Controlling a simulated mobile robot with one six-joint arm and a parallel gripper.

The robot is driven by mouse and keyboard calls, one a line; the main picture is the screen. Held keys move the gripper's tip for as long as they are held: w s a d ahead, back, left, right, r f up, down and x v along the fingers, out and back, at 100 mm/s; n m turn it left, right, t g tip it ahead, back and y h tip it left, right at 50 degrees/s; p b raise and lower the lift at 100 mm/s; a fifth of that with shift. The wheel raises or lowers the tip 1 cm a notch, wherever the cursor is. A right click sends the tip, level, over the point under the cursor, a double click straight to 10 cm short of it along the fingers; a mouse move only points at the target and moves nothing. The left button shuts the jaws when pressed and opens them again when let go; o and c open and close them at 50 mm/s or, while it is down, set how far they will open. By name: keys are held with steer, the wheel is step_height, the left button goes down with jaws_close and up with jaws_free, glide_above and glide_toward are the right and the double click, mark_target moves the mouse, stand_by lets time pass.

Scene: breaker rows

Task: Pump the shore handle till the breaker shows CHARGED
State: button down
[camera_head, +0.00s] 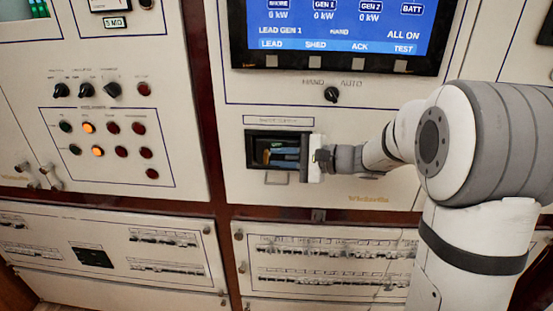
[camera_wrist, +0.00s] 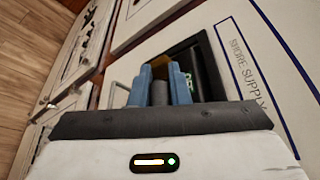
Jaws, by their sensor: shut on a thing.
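The shore breaker (camera_head: 258,155) sits in a dark recess in the cream panel, under a small label plate. In the wrist view its dark face (camera_wrist: 200,72) shows beside the "SHORE SUPPLY" lettering, with a green mark partly hidden behind a finger; I cannot read it. My gripper (camera_head: 284,157) reaches into the recess from the right. In the wrist view its blue fingers (camera_wrist: 160,88) are closed on the grey shore handle (camera_wrist: 160,93), which stands between them. The fingers hide part of the handle and the breaker's face.
A blue display (camera_head: 340,25) and a HAND/AUTO knob (camera_head: 331,94) are above the recess. Indicator lamps and knobs fill the panel at left. Breaker rows (camera_head: 330,262) lie below. A thin metal loop (camera_head: 277,178) is just under the recess.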

steer(key=shift+d+f+b, duration=0.3)
steer(key=shift+f+b, duration=0.15)
steer(key=shift+b, duration=0.65)
steer(key=n+b, duration=0.1)
steer(key=b, duration=0.5)
steer(key=s+f+n+t+y+b, duration=0.1)
steer(key=n+b, duration=0.1)
steer(key=b, duration=0.4)
steer(key=n+b, duration=0.1)
steer(key=b, duration=0.5)
steer(key=shift+s+f+n+t, duration=0.25)
steer(key=shift+f+n+t, duration=0.15)
steer(key=shift+r+y+b, duration=0.1)
steer(key=shift+y+b, duration=0.2)
steer(key=shift+b, duration=0.35)
